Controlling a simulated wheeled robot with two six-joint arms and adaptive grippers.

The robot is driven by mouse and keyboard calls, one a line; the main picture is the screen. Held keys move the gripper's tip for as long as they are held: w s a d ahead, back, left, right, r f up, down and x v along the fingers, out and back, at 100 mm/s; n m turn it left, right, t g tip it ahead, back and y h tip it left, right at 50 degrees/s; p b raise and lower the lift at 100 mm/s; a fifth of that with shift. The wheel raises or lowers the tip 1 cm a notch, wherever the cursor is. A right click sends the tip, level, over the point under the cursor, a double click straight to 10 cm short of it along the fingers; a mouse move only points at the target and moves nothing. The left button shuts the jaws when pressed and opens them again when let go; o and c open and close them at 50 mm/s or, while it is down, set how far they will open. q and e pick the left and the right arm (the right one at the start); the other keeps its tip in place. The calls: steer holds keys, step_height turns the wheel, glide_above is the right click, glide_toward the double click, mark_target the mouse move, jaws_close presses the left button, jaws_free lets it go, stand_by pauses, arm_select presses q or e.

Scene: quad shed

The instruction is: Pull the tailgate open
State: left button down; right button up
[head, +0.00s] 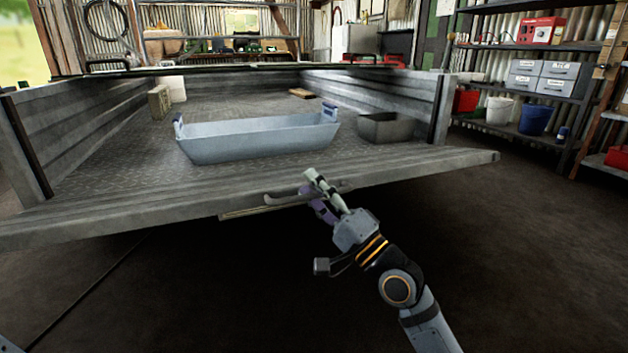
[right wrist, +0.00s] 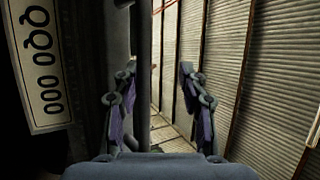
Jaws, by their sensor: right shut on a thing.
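The grey metal tailgate (head: 400,172) spans the rear of the trailer bed in the head view. It is tilted down and outward, away from the ends of the side walls, so the bed floor is in plain sight. A pale handle bar (head: 283,198) sits at the middle of its outer edge. My right gripper (head: 312,188) is at the right part of this handle and shut on it. In the right wrist view a dark upright bar (right wrist: 143,60) runs between the fingers, closer to the left finger. My left gripper is not in view.
A pale blue-grey trough (head: 260,140) and a dark grey bin (head: 388,128) sit in the bed just behind the tailgate. A number plate (right wrist: 42,60) shows in the right wrist view. Shelves (head: 540,90) stand at right. The floor (head: 480,260) in front is clear.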

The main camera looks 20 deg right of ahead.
steer(key=shift+s+r, duration=0.15)
steer(key=shift+r, duration=1.2)
steer(key=shift+s+d+f+p, duration=0.3)
steer(key=shift+s+d+f, duration=0.25)
steer(key=shift+f, duration=0.5)
steer(key=shift+s+d+f+p, duration=0.25)
steer(key=shift+s+d+f, duration=0.3)
steer(key=shift+f, duration=0.45)
steer(key=shift+s+d+f+p, duration=0.35)
steer(key=shift+s+f, duration=0.25)
steer(key=shift+f, duration=0.45)
steer(key=shift+s+d+f, duration=0.3)
steer(key=shift+s+f, duration=0.05)
steer(key=shift+f, duration=0.25)
steer(key=shift+s+d+f, duration=0.35)
steer(key=shift+f, duration=0.2)
steer(key=shift+s+d+f, duration=0.3)
steer(key=shift+s+f, duration=0.05)
steer(key=shift+f, duration=0.25)
steer(key=shift+p, duration=0.3)
